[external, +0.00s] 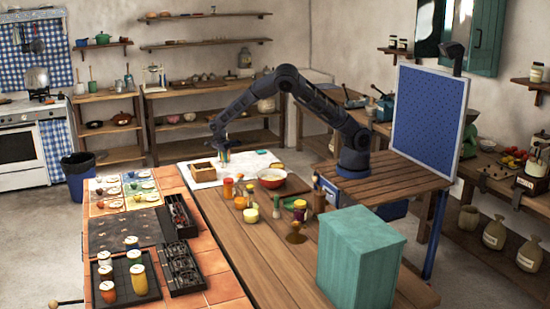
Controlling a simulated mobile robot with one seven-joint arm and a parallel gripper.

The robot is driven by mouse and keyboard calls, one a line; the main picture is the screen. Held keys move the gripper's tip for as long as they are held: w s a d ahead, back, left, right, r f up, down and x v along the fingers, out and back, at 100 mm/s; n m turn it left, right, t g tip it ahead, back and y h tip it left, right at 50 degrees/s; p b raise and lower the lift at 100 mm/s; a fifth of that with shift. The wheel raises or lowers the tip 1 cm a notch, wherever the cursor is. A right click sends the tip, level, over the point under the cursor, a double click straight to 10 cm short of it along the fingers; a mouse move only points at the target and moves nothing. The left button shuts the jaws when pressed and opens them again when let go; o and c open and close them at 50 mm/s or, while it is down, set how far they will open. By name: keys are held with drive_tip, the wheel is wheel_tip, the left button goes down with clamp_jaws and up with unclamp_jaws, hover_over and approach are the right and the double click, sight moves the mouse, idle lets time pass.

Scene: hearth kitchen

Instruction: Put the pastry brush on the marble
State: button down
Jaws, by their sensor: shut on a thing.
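The marble (240,168) is a pale slab lying on the far end of the wooden worktop, in the middle of the external view. My gripper (223,151) points down over the left part of the marble. It is shut on a small, thin thing, which I take to be the pastry brush (225,158). Its details are too small to make out. I cannot tell whether its lower end touches the marble.
A small wooden box (203,172) stands on the marble, left of my gripper. A green item (262,152) lies at its back. A red-rimmed bowl (271,178) and several jars stand in front. A big teal box (360,262) fills the worktop's near right.

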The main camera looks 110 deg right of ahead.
sight(224, 164)
drive_tip(key=shift+f, duration=1.8)
drive_tip(key=shift+f, duration=0.15)
drive_tip(key=c, duration=1.2)
unclamp_jaws()
